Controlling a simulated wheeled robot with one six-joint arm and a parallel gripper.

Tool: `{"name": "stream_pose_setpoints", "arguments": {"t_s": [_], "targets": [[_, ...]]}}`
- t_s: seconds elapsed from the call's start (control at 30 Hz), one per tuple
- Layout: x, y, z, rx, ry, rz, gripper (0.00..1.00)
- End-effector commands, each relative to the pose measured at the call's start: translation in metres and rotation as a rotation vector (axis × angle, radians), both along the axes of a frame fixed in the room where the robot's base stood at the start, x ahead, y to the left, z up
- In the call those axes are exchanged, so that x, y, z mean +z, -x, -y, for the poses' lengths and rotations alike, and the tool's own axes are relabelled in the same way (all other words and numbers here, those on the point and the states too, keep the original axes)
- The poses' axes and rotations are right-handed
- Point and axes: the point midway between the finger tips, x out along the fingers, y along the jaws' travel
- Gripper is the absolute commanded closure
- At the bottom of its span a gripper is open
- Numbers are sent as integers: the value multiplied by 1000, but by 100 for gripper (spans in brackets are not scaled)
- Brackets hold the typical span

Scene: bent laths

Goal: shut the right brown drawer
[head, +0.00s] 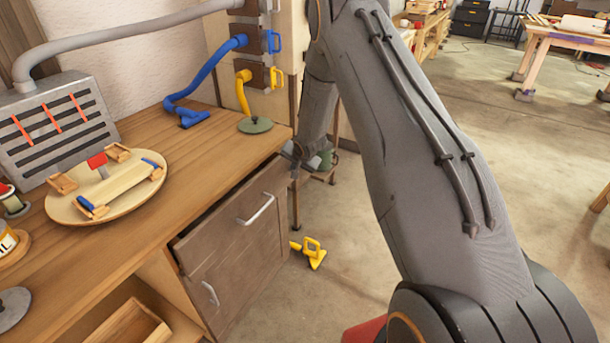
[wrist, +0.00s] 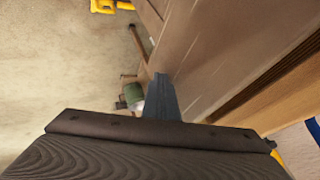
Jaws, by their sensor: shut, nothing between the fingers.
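The right brown drawer (head: 232,215) is under the wooden bench top, with a pale bar handle (head: 256,210). It stands partly open: a dark gap shows along its top edge, widest at the left. In the wrist view the brown front (wrist: 225,45) fills the upper right, with a dark gap beside the lighter bench edge. My gripper (head: 299,157) is at the right end of the drawer, by the bench corner, partly hidden by my arm. In the wrist view its fingers (wrist: 161,97) are shut and empty, close to the brown front; I cannot tell whether they touch it.
A brown door (head: 235,275) with its own handle is below the drawer. A yellow clamp-like object (head: 313,253) lies on the floor nearby. A round wooden board (head: 60,203) with small parts and a grey slotted box (head: 55,125) stand on the bench. Floor to the right is mostly open.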

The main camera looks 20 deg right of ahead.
Motion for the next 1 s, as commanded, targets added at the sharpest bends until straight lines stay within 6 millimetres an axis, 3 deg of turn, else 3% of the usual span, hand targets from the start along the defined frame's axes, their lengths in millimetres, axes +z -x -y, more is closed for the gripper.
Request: {"name": "stream_pose_setpoints", "arguments": {"t_s": [0.2, 0.67, 1.0], "targets": [[0, -12, -10, 1, 0, 1, 100], [0, -13, -12, 1, 0, -1, 100], [2, 7, 4, 11, 0, -2, 100]]}}
